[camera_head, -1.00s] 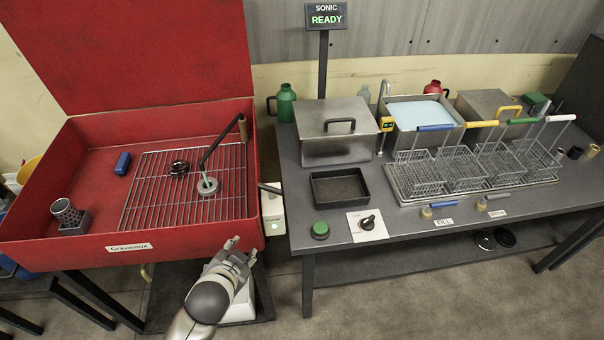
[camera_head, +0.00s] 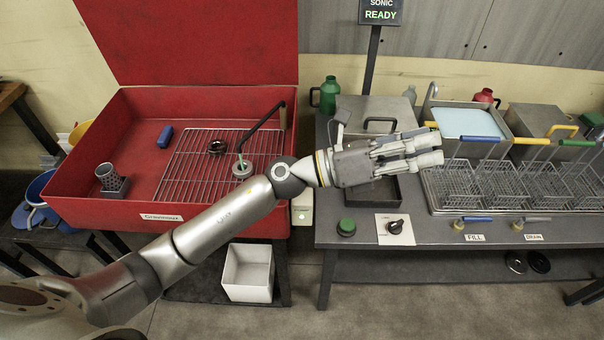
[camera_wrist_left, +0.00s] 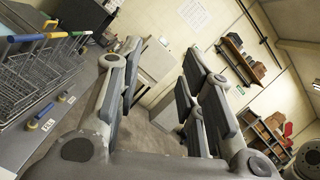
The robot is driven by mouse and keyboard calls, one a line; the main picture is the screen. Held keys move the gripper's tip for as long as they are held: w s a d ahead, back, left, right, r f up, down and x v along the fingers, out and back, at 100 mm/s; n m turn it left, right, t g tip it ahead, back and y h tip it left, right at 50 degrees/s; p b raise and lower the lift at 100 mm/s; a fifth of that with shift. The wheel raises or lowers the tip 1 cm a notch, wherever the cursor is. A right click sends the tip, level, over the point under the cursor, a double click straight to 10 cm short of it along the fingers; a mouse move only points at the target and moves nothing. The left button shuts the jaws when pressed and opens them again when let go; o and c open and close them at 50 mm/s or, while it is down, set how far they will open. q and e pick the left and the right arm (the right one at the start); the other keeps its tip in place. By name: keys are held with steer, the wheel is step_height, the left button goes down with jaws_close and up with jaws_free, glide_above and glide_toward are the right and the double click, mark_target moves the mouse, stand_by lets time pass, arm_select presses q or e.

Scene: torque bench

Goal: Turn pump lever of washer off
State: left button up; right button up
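The red washer (camera_head: 180,218) labelled Gravinoux stands at the left with its lid up. My left gripper (camera_head: 438,148) is open and empty, above the grey bench, in front of the lidded steel tank (camera_head: 372,112). Its spread fingers also show in the left wrist view (camera_wrist_left: 162,55). My right gripper is out of view.
The grey bench (camera_head: 345,190) carries wire baskets (camera_head: 490,185), a green button (camera_head: 346,227), a black knob (camera_head: 394,227) and FILL and DRAIN valves (camera_head: 472,220). The floor in front is clear.

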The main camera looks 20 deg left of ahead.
arm_select(q)
steer(key=a+f+m+g+y, duration=0.4)
steer(key=f+m+g+y, duration=0.2)
steer(key=f+m+y, duration=0.45)
steer(key=w+a+f+m+y, duration=0.2)
steer(key=w+a+y, duration=0.15)
steer(key=a, duration=0.65)
steer(key=w+a+f+m+y, duration=0.1)
steer(key=w+a+f+y, duration=0.15)
steer(key=a+y, duration=0.45)
steer(key=w+f+p, duration=0.1)
steer(key=f, duration=0.2)
steer(key=w+a+f+h+p, duration=0.1)
steer(key=f, duration=0.2)
steer(key=w+f+h+p, duration=0.1)
steer(key=f, duration=0.2)
steer(key=shift+a+f, duration=0.1)
steer(key=shift+a, duration=0.25)
steer(key=shift+s, duration=0.1)
steer(key=shift+c, duration=0.2)
jaws_close()
